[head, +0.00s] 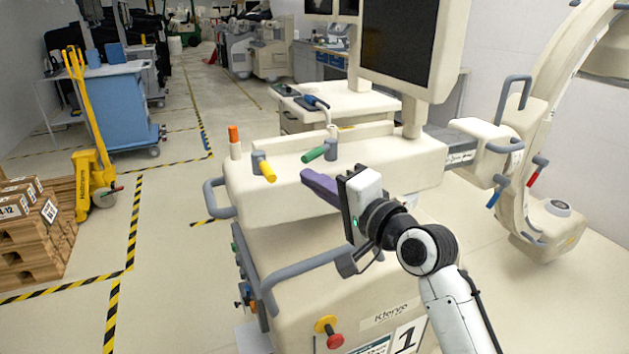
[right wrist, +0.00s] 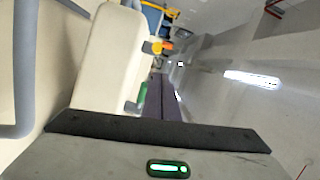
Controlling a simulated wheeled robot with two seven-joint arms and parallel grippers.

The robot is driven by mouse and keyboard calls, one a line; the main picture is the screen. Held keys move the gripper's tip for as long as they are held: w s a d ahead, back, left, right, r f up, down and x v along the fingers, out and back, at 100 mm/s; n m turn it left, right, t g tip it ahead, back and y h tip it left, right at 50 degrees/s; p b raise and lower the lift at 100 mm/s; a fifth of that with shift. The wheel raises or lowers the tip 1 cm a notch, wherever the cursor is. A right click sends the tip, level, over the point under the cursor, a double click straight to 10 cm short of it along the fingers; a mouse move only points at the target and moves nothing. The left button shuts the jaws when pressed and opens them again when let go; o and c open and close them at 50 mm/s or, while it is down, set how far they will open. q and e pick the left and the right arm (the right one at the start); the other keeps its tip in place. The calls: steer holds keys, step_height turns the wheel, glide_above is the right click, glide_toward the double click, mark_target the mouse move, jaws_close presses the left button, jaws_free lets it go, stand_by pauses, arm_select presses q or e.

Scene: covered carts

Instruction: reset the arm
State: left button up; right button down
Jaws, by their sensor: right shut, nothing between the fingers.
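My right arm (head: 450,300) comes in from the lower right of the head view. Its right gripper (head: 318,186) has purple-grey fingers pointing left, in front of the cream cart's top. The fingers are closed together with nothing between them. In the right wrist view, the shut fingers (right wrist: 162,105) stretch away from the camera beside the cart's cream top (right wrist: 105,65). I cannot tell from these views whether the fingers touch the cart. My left gripper is not in view.
The cream cart (head: 290,215) carries yellow and green handles, a grey rail (head: 310,268) and a dark monitor (head: 400,45). A C-shaped arm (head: 545,130) stands right. A yellow pallet jack (head: 92,165), wooden pallets (head: 35,235) and a blue cart (head: 110,110) stand left. The aisle floor (head: 175,240) is clear.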

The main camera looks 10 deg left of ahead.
steer(key=shift+s, duration=0.2)
steer(key=shift+f, duration=0.1)
steer(key=s+d+f+n+g+h, duration=0.1)
steer(key=s+d+f+h, duration=0.4)
steer(key=f, duration=0.8)
steer(key=s+d+f+n, duration=0.1)
steer(key=s+d+f, duration=0.4)
steer(key=f, duration=0.8)
steer(key=s+d+f+n+g+h, duration=0.1)
steer(key=s+d+f+n, duration=0.1)
steer(key=s+d+f, duration=0.2)
steer(key=s+d+f+n+g+h, duration=0.1)
steer(key=s+d+f+n+h, duration=0.1)
steer(key=s+d+f, duration=0.2)
steer(key=s+d+f+n+g+h, duration=0.1)
steer(key=s+d+f+n, duration=0.2)
steer(key=s+f, duration=0.6)
steer(key=s+d, duration=0.2)
steer(key=s, duration=0.4)
steer(key=shift+s+f+h, duration=0.3)
steer(key=shift+s, duration=0.05)
